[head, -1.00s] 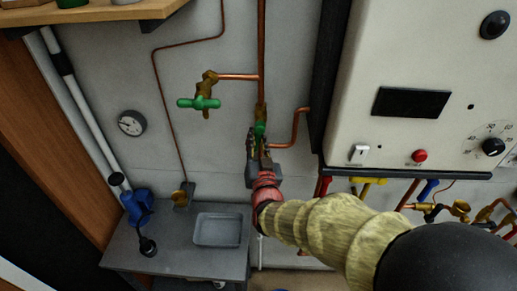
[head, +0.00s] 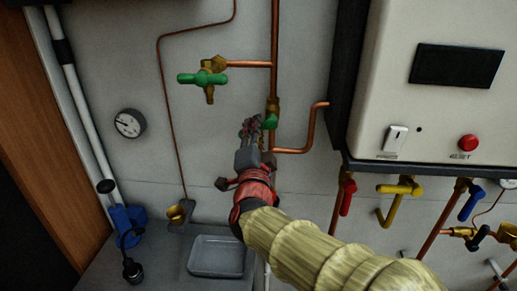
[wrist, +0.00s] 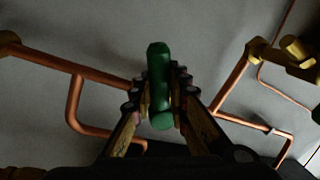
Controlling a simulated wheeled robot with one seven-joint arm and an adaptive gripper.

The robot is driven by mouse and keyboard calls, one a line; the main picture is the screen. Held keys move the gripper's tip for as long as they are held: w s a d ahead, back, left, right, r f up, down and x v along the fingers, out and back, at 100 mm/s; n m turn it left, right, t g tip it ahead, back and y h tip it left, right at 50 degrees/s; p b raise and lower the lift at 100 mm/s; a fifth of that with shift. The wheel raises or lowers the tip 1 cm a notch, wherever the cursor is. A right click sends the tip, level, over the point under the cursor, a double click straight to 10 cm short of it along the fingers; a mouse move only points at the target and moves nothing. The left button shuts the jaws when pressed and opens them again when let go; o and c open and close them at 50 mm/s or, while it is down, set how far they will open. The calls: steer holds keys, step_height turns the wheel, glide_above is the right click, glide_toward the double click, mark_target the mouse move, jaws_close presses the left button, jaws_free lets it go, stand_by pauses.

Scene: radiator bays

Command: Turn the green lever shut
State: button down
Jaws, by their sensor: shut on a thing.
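The green lever (head: 270,121) sits on a brass valve body (head: 273,104) on the vertical copper pipe, left of the white boiler. Its pivot end shows in the head view; the rest is hidden by my fingers. In the wrist view the green lever (wrist: 160,75) stands between my two fingers, its rounded ends visible. My gripper (head: 252,125) is shut on the lever, a little left of the pipe in the head view. In the wrist view my gripper (wrist: 162,105) has a fingertip on each side of it.
A green-handled tap (head: 203,78) juts from the wall at the upper left. A copper pipe elbow (head: 312,130) lies close on the right. The boiler (head: 430,90) has red, yellow and blue valves below. A gauge (head: 129,124) and grey tray (head: 217,257) are at the left.

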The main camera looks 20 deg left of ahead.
steer(key=m+b, duration=0.2)
steer(key=r+m+h+b, duration=0.1)
steer(key=m, duration=0.1)
steer(key=shift+a, duration=0.25)
steer(key=shift+r+m+t+h+b, duration=0.15)
steer(key=shift+r+m+h+b, duration=0.1)
steer(key=shift+m+b, duration=0.4)
steer(key=shift+r+m+t+h+b, duration=0.15)
steer(key=shift+r+m+h+b, duration=0.1)
steer(key=shift+m+b, duration=0.4)
steer(key=c, duration=1.7)
jaws_free()
steer(key=v, duration=1.2)
